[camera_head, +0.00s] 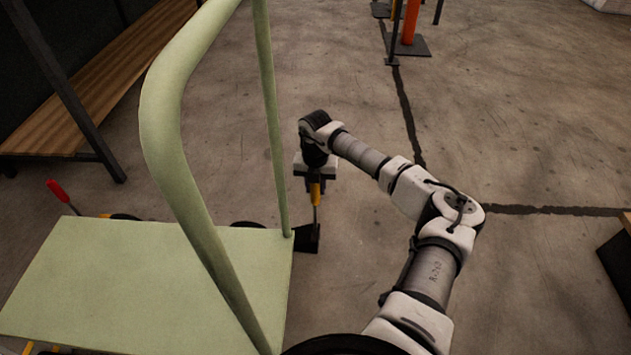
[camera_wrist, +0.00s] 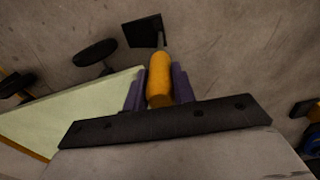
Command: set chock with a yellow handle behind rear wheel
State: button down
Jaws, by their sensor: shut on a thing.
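My gripper (camera_head: 315,180) is shut on the yellow handle (camera_head: 316,194) of a chock. In the wrist view the yellow handle (camera_wrist: 159,80) sits between the purple fingers. The chock's black block (camera_head: 307,238) is low, close to the floor, just right of the cart's corner; it also shows in the wrist view (camera_wrist: 143,32). I cannot tell whether it touches the floor. A green cart (camera_head: 150,285) stands at the left. A dark wheel (camera_wrist: 95,52) shows beside its deck edge in the wrist view, left of the block and apart from it.
The cart's tall green handle frame (camera_head: 165,125) rises left of my arm. A red handle (camera_head: 58,191) stands beyond the cart's far side. A wooden bench (camera_head: 95,90) is at the back left, and an orange post (camera_head: 410,22) at the back. The floor right of the cart is mostly clear.

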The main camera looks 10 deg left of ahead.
aim_at(315, 197)
jog(key=shift+f+b, duration=1)
jog(key=shift+f, duration=1.6)
jog(key=s+a+p, duration=0.1)
jog(key=a, duration=0.5)
jog(key=shift+s+a, duration=0.15)
jog(key=shift+a, duration=0.15)
jog(key=c, duration=1.3)
grip_release()
jog(key=shift+o, duration=1.1)
